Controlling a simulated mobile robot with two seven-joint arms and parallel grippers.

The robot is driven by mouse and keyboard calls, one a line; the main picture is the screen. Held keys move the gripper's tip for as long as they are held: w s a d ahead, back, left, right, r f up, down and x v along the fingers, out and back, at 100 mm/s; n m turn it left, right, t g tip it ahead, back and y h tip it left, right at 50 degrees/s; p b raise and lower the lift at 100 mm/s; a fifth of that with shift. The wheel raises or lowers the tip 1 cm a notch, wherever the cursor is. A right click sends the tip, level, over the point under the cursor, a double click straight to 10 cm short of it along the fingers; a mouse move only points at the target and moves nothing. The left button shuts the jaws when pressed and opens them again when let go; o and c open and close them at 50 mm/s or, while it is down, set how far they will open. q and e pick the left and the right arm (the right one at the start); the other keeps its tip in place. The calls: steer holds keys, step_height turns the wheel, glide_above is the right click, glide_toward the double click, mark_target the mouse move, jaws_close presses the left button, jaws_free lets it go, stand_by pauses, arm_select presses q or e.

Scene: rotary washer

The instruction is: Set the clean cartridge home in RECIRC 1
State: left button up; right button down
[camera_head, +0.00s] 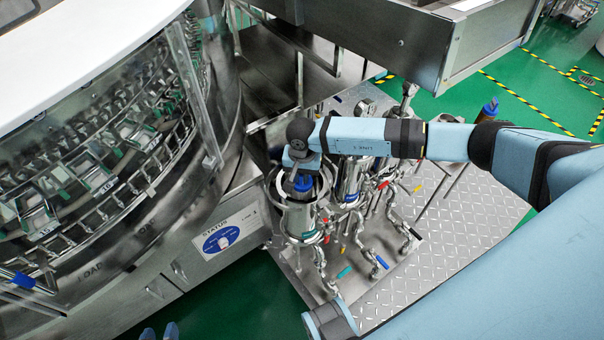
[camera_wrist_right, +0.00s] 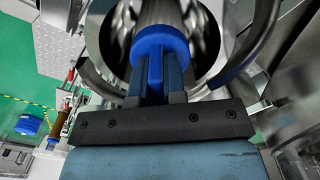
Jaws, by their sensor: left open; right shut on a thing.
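My right gripper (camera_head: 301,176) is shut on the blue top tab of a cartridge (camera_head: 303,184). In the right wrist view the gripper (camera_wrist_right: 156,88) pinches the tab below the cartridge's round blue cap (camera_wrist_right: 162,45). The cartridge's grey body (camera_wrist_right: 160,12) points into the round open mouth of a steel housing. That nearest housing (camera_head: 300,220) stands under the gripper in the head view. How deep the cartridge sits is hidden, and I cannot read a RECIRC 1 label. My left gripper (camera_head: 160,333) is open and empty at the bottom edge, only its dark blue fingertips showing.
More housings (camera_head: 351,180) stand just right, with pipes and coloured valve handles. A brown cartridge with a blue top (camera_head: 488,110) stands farther right. The rotary washer (camera_head: 110,150) fills the left, with a status panel (camera_head: 228,233). A steel box (camera_head: 450,40) overhangs behind. Green floor shows at lower left.

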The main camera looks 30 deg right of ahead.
steer(key=c, duration=1.1)
jaws_free()
arm_select(q)
steer(key=shift+a+f, duration=0.15)
steer(key=shift+a, duration=0.05)
arm_select(e)
step_height(320, 180, up, 7)
steer(key=p, duration=0.4)
steer(key=shift+r, duration=0.2)
arm_select(q)
steer(key=shift+m, duration=0.5)
steer(key=r+p, duration=0.2)
steer(key=r, duration=0.1)
steer(key=s+r+p, duration=0.1)
steer(key=shift+a+r, duration=0.3)
steer(key=shift+r, duration=0.1)
arm_select(e)
step_height(320, 180, up, 6)
steer(key=shift+r, duration=0.25)
